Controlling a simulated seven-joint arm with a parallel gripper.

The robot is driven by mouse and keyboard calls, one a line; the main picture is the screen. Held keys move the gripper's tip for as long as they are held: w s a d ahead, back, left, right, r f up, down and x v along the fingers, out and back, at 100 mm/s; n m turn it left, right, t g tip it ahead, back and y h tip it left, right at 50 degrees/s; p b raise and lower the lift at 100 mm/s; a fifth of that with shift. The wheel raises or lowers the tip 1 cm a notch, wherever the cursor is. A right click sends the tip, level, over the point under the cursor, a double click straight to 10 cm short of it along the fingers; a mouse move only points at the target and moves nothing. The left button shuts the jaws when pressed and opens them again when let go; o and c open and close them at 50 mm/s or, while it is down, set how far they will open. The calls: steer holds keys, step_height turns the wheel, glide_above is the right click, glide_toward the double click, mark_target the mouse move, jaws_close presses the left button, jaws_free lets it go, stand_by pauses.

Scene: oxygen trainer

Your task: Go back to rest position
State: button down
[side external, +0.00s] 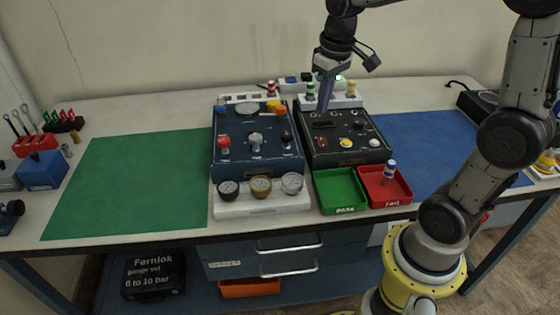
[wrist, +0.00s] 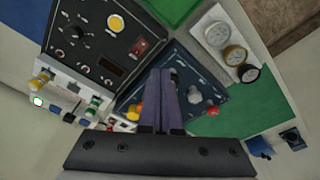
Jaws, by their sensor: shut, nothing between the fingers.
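My gripper (side external: 325,95) is above the far left part of the black panel box (side external: 345,158), near the rack at the back, pointing down. In the wrist view its two purple fingers (wrist: 162,85) are together with nothing between them. The blue panel box (side external: 228,168) stands to the left of the black one and shows behind the fingers in the wrist view (wrist: 190,65). I cannot tell from these frames whether the fingertips touch anything; they seem to be clear of the panels.
A green tray (side external: 340,178) and a red tray (side external: 376,202) with a blue-and-white cylinder (side external: 389,170) stand in front of the black box. Three gauges sit on a white block (side external: 245,207). Racks with coloured fittings (side external: 345,101) line the back. The green mat (side external: 130,185) is clear.

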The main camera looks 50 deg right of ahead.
steer(key=s+a+r+n+t, duration=0.2)
steer(key=s+a+r+t, duration=0.1)
steer(key=s+a+r, duration=0.4)
steer(key=s+a+f+t, duration=0.1)
steer(key=s+f, duration=0.5)
steer(key=s, duration=0.3)
steer(key=shift+a, duration=0.4)
